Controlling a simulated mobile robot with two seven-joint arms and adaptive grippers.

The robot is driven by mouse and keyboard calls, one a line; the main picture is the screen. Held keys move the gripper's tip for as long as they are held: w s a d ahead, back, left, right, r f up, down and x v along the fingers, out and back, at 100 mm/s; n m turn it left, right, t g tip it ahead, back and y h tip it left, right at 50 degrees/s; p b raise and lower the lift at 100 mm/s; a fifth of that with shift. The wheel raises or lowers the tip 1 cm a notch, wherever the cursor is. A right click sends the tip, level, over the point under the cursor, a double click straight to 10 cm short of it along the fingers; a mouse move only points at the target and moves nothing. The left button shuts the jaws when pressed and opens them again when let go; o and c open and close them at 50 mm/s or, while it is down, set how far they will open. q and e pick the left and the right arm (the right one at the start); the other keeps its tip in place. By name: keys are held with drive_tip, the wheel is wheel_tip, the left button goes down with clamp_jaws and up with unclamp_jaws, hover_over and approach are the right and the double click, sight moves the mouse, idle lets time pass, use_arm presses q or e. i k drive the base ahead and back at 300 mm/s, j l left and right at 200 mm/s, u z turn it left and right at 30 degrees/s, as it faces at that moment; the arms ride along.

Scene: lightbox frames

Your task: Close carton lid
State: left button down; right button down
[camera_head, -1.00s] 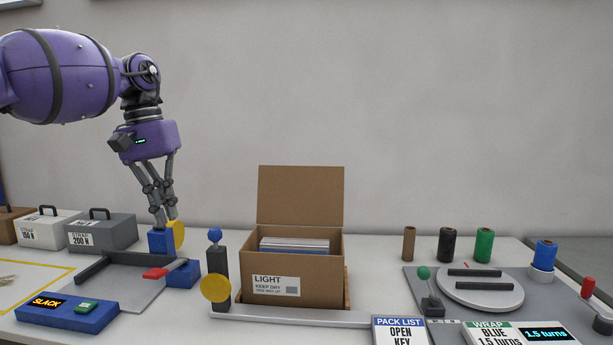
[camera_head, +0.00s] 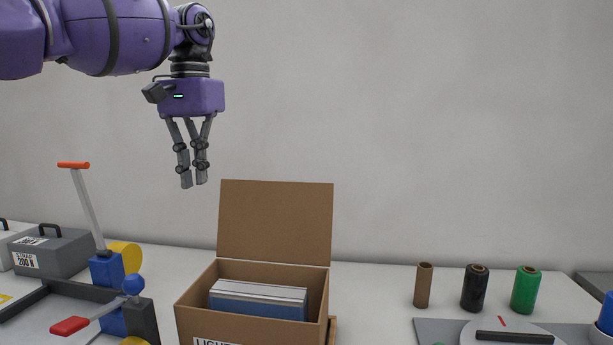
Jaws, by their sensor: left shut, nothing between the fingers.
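The carton (camera_head: 245,328) is a brown box at the bottom middle, with a stack of flat blue and white items (camera_head: 258,300) inside. Its lid (camera_head: 275,222) stands upright at the back edge, so the carton is open. My left gripper (camera_head: 194,186) hangs fingers-down in the air, up and left of the lid, apart from it. Its fingers are together and empty. The carton's lower front, with its label, is cut off by the picture edge. My right gripper is not in view.
A lever with an orange handle (camera_head: 73,165) stands at left, near a blue-knobbed post (camera_head: 133,285). Grey strap boxes (camera_head: 60,252) sit far left. Brown (camera_head: 423,286), black (camera_head: 474,288) and green (camera_head: 525,290) rolls stand right of the carton. The wall behind is bare.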

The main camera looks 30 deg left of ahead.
sight(278, 221)
drive_tip(key=i, duration=1.1)
